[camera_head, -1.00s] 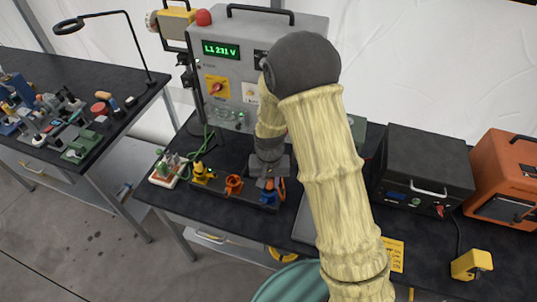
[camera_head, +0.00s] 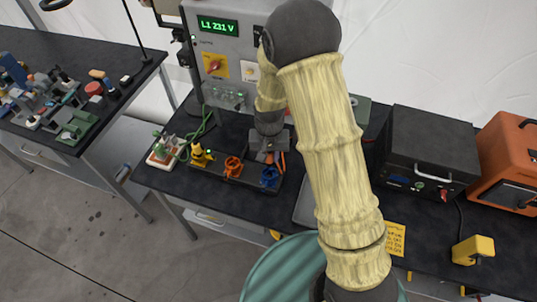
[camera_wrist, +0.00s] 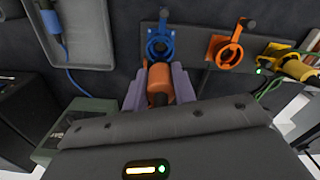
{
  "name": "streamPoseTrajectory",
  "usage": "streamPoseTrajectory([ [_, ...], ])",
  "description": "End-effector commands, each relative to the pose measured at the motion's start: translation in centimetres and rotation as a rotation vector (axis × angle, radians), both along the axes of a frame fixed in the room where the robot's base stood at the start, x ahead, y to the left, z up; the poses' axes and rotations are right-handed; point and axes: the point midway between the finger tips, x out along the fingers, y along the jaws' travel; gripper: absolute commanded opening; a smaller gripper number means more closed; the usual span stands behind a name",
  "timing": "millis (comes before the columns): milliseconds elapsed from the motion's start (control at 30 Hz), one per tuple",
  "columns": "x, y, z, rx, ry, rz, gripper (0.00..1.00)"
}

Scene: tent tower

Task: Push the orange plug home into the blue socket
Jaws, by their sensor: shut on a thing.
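My gripper (camera_wrist: 160,88) is shut on the orange plug (camera_wrist: 159,72), with a pale purple finger on either side of it. The blue socket (camera_wrist: 159,46) is straight ahead of the plug in the wrist view, its round opening showing and its lid raised. The plug's front end is close below the socket's ring; I cannot tell whether they touch. In the head view my gripper (camera_head: 270,148) is just behind the blue socket (camera_head: 270,177), and the plug is mostly hidden.
An orange socket (camera_wrist: 225,51) and a yellow plug (camera_wrist: 297,68) with a green cable are to the right in the wrist view. A grey tray (camera_wrist: 95,57) with a blue plug (camera_wrist: 50,22) is at upper left. A dark case (camera_head: 425,165) stands on the bench.

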Motion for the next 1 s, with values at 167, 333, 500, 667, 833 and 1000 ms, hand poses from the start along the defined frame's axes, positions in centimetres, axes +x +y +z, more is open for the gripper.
streamPoseTrajectory([
  [167, 0.0, 0.1, -1.8, 0.0, 0.001, 0.002, 0.05],
  [333, -0.1, 0.1, -3.2, 0.0, 0.001, 0.003, 0.05],
  [500, -0.1, 0.2, -4.3, 0.0, 0.0, 0.004, 0.05],
  [667, 0.0, 0.2, -4.8, 0.0, 0.0, 0.004, 0.05],
  [833, 0.0, 0.2, -4.8, 0.0, 0.0, 0.004, 0.05],
  [1000, -0.1, 0.2, -4.8, 0.0, 0.0, 0.004, 0.05],
])
